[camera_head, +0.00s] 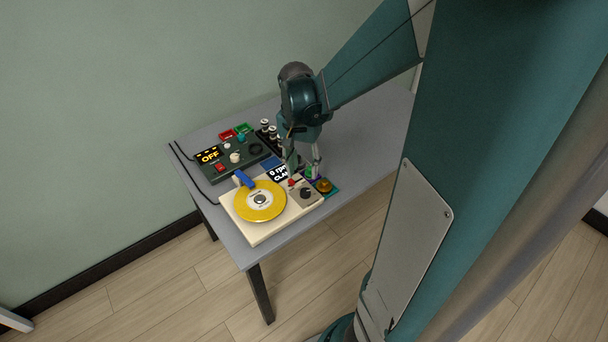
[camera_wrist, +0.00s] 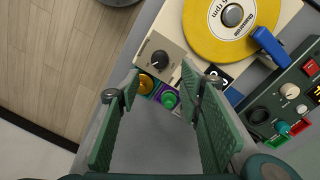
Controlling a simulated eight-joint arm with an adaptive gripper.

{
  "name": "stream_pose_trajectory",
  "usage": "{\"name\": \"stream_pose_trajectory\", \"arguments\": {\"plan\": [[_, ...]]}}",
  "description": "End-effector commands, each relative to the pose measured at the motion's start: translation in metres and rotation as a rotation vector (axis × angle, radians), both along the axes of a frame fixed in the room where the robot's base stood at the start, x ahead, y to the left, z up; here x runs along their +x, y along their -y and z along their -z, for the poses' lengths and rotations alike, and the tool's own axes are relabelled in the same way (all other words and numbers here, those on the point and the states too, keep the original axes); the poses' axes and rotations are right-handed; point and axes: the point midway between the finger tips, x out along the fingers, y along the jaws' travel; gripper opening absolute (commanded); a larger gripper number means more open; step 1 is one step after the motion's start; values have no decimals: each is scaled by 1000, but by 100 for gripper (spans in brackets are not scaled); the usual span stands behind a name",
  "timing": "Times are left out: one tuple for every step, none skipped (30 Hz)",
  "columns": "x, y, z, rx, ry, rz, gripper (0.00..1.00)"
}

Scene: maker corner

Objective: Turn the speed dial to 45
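The cream record player (camera_head: 253,237) carries a yellow record (camera_head: 260,203) and stands at the table's front corner. Its speed dial appears to be the black knob (camera_head: 306,193) on a grey-beige plate at its right end. The knob also shows in the wrist view (camera_wrist: 160,59); its setting is too small to read. My gripper (camera_head: 304,172) points down just behind the dial plate. In the wrist view, my gripper (camera_wrist: 152,87) has its fingers wide apart with nothing held, and the dial lies beyond the fingertips. A display reading "0 rpm" (camera_head: 280,173) is partly hidden by my gripper.
A blue tonearm part (camera_head: 244,179) rises beside the record. The table's right side is clear.

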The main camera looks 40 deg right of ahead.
Motion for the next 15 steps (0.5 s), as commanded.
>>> {"name": "stream_pose_trajectory", "arguments": {"plan": [[0, 0, -6, 0, 0, 0, 37], [0, 0, -8, 0, 0, 0, 37], [0, -1, -11, 0, 0, 0, 37], [0, -1, -14, 0, 0, 0, 37], [1, -1, -16, 0, 0, 0, 37], [1, -1, -18, 0, 0, 0, 37], [1, -1, -19, 0, 0, 0, 37], [1, -1, -20, 0, 0, 0, 37], [1, -1, -21, 0, 0, 0, 37], [1, -1, -22, 0, 0, 0, 37], [1, -1, -23, 0, 0, 0, 37], [1, -1, -23, 0, 0, 0, 37], [1, -1, -23, 0, 0, 0, 37], [1, -1, -23, 0, 0, 0, 37], [1, -1, -23, 0, 0, 0, 37]]}}
